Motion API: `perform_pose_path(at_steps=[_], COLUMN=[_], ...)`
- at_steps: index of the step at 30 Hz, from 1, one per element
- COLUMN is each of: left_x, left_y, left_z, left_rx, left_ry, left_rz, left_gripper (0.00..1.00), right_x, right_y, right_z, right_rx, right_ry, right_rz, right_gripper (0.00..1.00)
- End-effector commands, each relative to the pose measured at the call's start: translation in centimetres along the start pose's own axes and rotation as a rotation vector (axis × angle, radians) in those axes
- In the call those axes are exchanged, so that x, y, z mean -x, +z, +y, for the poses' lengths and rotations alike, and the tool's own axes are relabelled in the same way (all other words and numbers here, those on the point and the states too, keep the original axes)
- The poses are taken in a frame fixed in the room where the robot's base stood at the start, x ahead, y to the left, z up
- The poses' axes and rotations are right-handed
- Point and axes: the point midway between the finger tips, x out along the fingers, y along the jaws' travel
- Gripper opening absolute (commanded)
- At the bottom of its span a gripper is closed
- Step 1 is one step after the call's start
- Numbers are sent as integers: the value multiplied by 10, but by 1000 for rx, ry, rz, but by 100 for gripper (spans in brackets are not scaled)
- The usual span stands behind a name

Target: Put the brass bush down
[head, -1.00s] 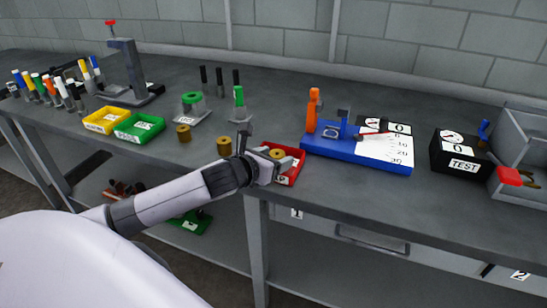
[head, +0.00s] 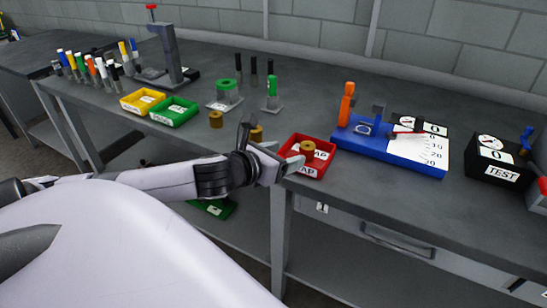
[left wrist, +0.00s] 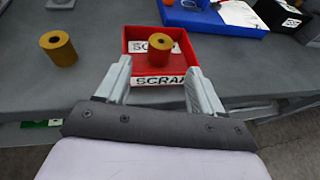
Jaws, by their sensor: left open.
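A brass bush (head: 307,149) stands upright in the red tray marked SCRAP (head: 297,170). In the left wrist view the same bush (left wrist: 159,53) stands inside the red tray (left wrist: 134,33), with its hole facing up. My left gripper (head: 287,156) is at the tray's left side in the head view, open and empty. In the left wrist view its two fingers (left wrist: 160,84) are spread wide at the tray's near side, and the bush lies beyond them, apart from both. My right gripper is in neither view.
Yellow (head: 143,101) and green (head: 174,112) trays lie farther left. A blue gauge fixture (head: 385,147) and a black TEST box (head: 497,160) stand right.

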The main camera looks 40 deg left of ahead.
Motion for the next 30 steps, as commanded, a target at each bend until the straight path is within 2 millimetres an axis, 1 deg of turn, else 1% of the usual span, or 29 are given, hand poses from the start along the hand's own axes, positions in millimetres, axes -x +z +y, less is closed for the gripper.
perform_pose_path(at_steps=[1, 3, 9, 14, 17, 20, 23, 24, 26, 27, 29, 30], left_x=[7, 13, 28, 32, 31, 29, 27, 28, 29, 31, 34, 36], left_y=[-1, -1, 0, -1, -13, -40, -78, -93, -116, -132, -155, -169], left_z=[-1, 0, 0, 0, -2, -7, -16, -22, -30, -36, -46, -53], left_rx=[-5, -3, -1, 11, 109, 339, 677, 824, 1042, 1189, 1408, 1554], left_ry=[-2, 0, 1, -1, -6, -12, -7, -2, 13, 28, 54, 75], left_rz=[2, 2, 0, 2, 20, 60, 119, 142, 176, 198, 229, 248], left_gripper=[67, 67, 67, 67, 67, 67, 67, 67, 67, 67, 67, 67], right_x=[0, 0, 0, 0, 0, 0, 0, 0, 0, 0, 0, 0], right_y=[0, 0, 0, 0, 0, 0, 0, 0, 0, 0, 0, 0], right_z=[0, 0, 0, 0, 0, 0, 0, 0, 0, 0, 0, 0], right_rx=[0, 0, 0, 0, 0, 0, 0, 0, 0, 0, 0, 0], right_ry=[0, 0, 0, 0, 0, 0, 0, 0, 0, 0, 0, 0], right_rz=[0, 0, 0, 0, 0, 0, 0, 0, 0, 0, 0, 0], right_gripper=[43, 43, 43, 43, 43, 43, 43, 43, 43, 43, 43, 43])
